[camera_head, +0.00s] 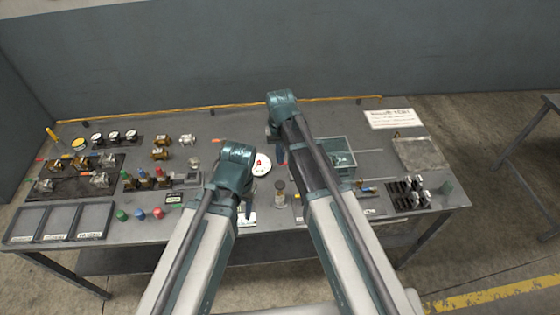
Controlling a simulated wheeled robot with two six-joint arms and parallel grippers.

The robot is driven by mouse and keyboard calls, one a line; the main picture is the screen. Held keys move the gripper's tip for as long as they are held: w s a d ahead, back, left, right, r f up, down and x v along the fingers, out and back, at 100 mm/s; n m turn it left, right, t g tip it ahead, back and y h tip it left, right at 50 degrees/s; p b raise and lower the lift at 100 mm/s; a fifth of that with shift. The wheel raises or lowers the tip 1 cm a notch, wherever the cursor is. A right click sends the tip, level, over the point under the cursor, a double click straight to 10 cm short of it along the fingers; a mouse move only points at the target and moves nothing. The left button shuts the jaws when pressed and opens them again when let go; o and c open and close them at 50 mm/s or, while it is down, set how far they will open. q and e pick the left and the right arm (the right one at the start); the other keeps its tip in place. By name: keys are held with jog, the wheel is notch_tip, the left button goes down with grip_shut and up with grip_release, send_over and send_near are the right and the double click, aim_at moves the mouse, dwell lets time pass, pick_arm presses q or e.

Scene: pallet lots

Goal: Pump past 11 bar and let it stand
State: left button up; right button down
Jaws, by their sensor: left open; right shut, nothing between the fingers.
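A white round dial (262,165) with a small red mark lies between my two arms at the middle of the table; it looks like a gauge, but its reading is too small to tell. My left gripper (247,209) points down in front of the dial, its fingers mostly hidden by its wrist; it is open and empty. My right gripper (281,156) is just right of the dial, partly hidden behind its own arm; it is shut and empty. I cannot make out a pump or its handle; my arms cover that part of the table.
A small bottle (280,193) stands between my arms. A clear teal bin (340,152) is right of my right arm. Valves on a dark board (62,184), several small gauges (114,138) and trays (58,223) fill the left. A dark rack (408,195) stands at right.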

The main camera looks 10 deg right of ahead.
aim_at(280, 185)
notch_tip(280, 185, down, 13)
jog(key=b, duration=1.2)
jog(key=shift+w, duration=0.1)
notch_tip(280, 185, down, 4)
jog(key=b, duration=0.4)
jog(key=shift+r, duration=0.2)
jog(key=shift+s+r, duration=0.15)
jog(key=shift+s, duration=0.1)
jog(key=shift+r, duration=0.1)
jog(key=shift+w+r+p, duration=0.15)
jog(key=shift+r+p, duration=0.4)
jog(key=shift+p, duration=0.35)
notch_tip(280, 185, up, 13)
jog(key=p, duration=1.2)
jog(key=shift+p, duration=0.4)
